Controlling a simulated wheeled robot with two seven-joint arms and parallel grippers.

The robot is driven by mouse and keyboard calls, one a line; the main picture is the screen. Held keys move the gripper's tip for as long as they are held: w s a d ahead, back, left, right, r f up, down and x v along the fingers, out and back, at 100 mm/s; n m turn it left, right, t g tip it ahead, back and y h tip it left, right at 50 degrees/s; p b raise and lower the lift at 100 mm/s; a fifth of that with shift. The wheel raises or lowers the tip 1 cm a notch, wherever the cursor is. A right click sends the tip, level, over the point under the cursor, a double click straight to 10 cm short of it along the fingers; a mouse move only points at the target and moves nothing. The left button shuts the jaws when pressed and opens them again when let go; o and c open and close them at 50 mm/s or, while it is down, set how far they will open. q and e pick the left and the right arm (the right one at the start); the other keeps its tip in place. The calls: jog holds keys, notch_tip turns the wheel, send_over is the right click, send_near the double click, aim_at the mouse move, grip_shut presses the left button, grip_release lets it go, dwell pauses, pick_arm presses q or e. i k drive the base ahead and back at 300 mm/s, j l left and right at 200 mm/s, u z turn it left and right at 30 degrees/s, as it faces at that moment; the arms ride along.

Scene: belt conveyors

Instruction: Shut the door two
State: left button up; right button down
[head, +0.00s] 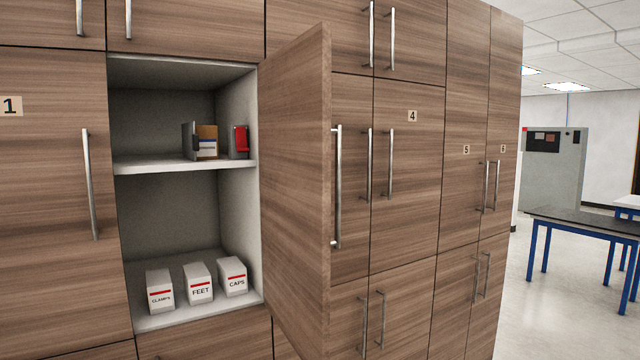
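An open wood-grain cabinet door (295,190) stands out from the cupboard wall, hinged on the right side of an open compartment (165,210). Its outer face is turned right, and its long metal handle (337,187) shows near its front edge. No number shows on this door; it lies between door 1 (50,210) at the left and door 4 (410,170) at the right. Neither of my grippers is in the head view.
White boxes labelled CLAMPS (160,291), FEET (198,283) and CAPS (232,277) stand on the compartment's lower shelf. A brown box (207,140) and a red item (240,140) sit above. Free floor lies at the right, near a blue-legged table (580,222).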

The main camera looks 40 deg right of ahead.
aim_at(295, 94)
jog(key=l+u, duration=0.35)
jog(key=l, duration=2.2)
jog(key=i, duration=0.05)
